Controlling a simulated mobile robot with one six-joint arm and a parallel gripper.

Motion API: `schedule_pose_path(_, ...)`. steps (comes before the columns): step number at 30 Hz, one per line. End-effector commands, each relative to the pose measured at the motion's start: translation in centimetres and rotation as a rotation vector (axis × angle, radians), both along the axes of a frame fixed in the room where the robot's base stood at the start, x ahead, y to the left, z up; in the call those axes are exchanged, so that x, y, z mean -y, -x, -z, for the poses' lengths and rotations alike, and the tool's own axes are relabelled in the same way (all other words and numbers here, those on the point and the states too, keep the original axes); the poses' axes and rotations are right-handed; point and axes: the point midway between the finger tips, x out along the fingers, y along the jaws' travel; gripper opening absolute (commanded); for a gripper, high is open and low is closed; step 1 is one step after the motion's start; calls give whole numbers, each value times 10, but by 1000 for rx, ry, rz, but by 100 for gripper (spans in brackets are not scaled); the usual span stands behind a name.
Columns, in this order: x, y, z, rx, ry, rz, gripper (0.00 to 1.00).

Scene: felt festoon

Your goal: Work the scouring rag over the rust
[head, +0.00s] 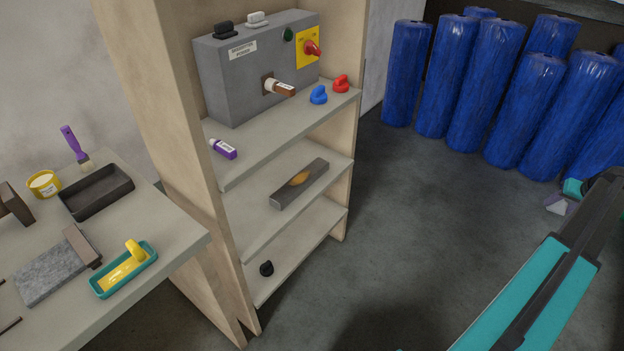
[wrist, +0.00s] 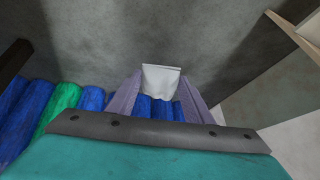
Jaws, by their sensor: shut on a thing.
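My gripper (wrist: 161,78) is shut on a pale, cloth-like piece, the scouring rag (wrist: 161,82), which shows between its two purple-grey fingers in the wrist view. In the head view my gripper (head: 558,204) is at the right edge, partly hidden by my arm, over the open floor. The rust (head: 299,178) is an orange-brown patch on a dark grey bar (head: 287,193) lying on the middle shelf. The gripper is far to the right of the bar, touching nothing there.
The shelf unit (head: 182,130) holds a grey switch box (head: 235,85) with knobs on top. A table (head: 185,240) at left bears a dark tray (head: 95,192), a teal dish (head: 150,262) and a yellow tub (head: 43,183). Blue rolls (head: 480,85) stand behind. Floor between is clear.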

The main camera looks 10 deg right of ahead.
Motion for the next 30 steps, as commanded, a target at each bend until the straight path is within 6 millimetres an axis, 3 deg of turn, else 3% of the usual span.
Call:
schedule_pose_path(10, -3, -3, -1, 0, 0, -4, 21)
schedule_pose_path(16, -23, -25, -10, -2, 0, -29, 21)
schedule_pose_path(23, -77, -77, -30, -2, 1, -90, 21)
schedule_pose_path(30, -147, -134, -53, -4, -2, -162, 21)
